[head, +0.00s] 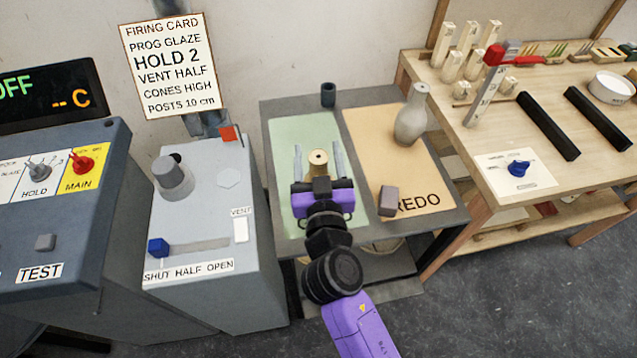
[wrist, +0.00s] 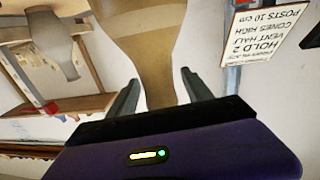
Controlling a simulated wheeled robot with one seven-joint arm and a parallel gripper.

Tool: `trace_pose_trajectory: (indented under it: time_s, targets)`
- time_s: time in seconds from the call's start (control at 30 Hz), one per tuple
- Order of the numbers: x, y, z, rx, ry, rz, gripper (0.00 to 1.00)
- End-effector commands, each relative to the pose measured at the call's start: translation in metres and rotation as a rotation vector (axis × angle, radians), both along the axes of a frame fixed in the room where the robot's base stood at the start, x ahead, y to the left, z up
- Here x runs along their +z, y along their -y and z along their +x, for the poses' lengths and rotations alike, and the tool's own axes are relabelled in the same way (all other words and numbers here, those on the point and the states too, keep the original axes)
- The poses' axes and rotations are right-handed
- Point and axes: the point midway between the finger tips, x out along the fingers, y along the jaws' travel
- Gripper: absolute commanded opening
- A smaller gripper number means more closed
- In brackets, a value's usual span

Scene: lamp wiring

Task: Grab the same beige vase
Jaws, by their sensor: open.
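A beige vase (head: 318,159) stands on the green mat (head: 290,130), seen in the head view mostly from its neck end, the rest hidden by my gripper. My gripper (head: 318,150) is open, with one finger on each side of the vase; the wrist view (wrist: 158,80) shows space beside both fingers. A second, greyer vase (head: 411,117) stands upright on the orange REDO mat (head: 370,130), and shows inverted in the wrist view (wrist: 55,45).
A dark small cup (head: 328,94) stands at the table's back edge. A grey-brown block (head: 388,201) lies on the REDO mat. The grey vent box (head: 215,200) is close on the left. A wooden workbench (head: 500,130) with posts and black bars is on the right.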

Motion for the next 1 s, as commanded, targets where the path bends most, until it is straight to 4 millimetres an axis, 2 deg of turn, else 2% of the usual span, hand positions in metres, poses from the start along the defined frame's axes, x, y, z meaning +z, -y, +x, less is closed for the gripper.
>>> trace_pose_trajectory:
  time_s: [0.13,0.37,0.47,0.67,0.7,1.0]
  targets:
    - [-0.0004,-0.0021,0.0124,0.000,0.000,-0.001,0.59]
    - [-0.0017,-0.0022,0.0133,0.000,0.000,0.000,0.59]
    - [-0.0016,-0.0021,0.0132,0.000,0.000,0.000,0.43]
    - [-0.0016,-0.0022,0.0131,0.000,-0.001,-0.001,0.04]
    - [-0.0016,-0.0022,0.0130,0.000,-0.001,-0.001,0.00]
    - [-0.0017,-0.0017,0.0132,-0.001,-0.001,-0.001,0.00]
